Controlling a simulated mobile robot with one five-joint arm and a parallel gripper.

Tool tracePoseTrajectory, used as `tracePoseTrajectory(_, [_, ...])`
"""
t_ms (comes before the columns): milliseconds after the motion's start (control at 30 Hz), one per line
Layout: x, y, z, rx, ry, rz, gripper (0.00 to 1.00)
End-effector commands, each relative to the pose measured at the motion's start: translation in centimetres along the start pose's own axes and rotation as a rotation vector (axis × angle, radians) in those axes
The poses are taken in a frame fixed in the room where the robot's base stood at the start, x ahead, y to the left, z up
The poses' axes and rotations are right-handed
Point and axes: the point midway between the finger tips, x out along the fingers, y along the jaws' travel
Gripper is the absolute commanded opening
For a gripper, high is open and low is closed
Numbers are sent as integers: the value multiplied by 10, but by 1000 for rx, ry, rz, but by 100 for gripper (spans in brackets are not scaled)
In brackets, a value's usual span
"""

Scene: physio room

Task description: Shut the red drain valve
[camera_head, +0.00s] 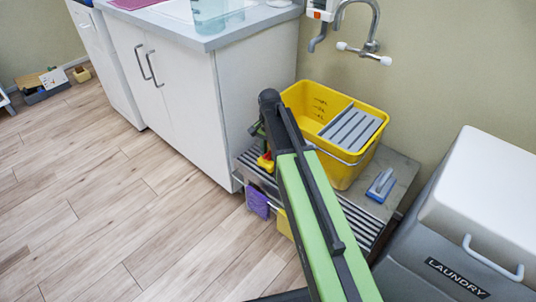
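A yellow bucket (358,170) with a grey slatted wringer insert (352,128) stands on a low slatted bench (358,221). A small red and yellow item (265,162) shows at the bench's left end, just left of my green and black arm. It is partly hidden, and I cannot tell whether its red part is the drain valve. My arm crosses the front of the bucket and hides part of its lower left side.
A white cabinet (181,100) with a grey counter stands left of the bench. A grey laundry bin (450,245) with a white lid is close on the right. A blue and white brush (381,185) lies on the bench; a purple sponge (257,201) is below.

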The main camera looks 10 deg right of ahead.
Motion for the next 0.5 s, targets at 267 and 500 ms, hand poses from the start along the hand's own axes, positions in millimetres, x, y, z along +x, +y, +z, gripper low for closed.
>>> tracePoseTrajectory(267, [0,0,0,0,0,1,0])
tracePoseTrajectory(500, [0,-1,1,-5,-1,0,0])
